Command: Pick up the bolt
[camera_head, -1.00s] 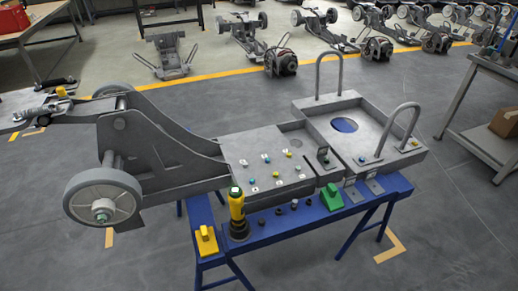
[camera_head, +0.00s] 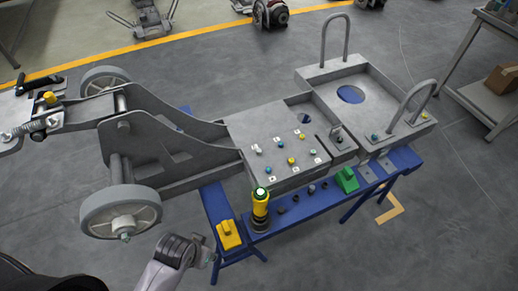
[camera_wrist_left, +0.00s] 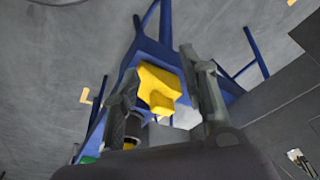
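Several small bolts with coloured or pale heads, such as a yellow bolt (camera_head: 291,161) and a blue bolt (camera_head: 268,170), stand on the grey chassis plate (camera_head: 250,128) in the head view. Small dark pieces (camera_head: 295,200) sit on the blue stand below; I cannot tell whether they are bolts. My left gripper (camera_head: 212,253) is low at the left front of the stand, beside a yellow block (camera_head: 229,234) and away from the plate. In the left wrist view its fingers (camera_wrist_left: 160,65) are apart and empty, with the yellow block (camera_wrist_left: 158,88) beyond them. My right gripper is not seen.
A yellow-and-black tool (camera_head: 260,208) stands upright on the blue stand (camera_head: 217,200) next to the yellow block. A green block (camera_head: 347,180) sits farther right. Chassis wheels (camera_head: 121,212) and a raised handle (camera_head: 412,103) flank the plate. The floor in front is clear.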

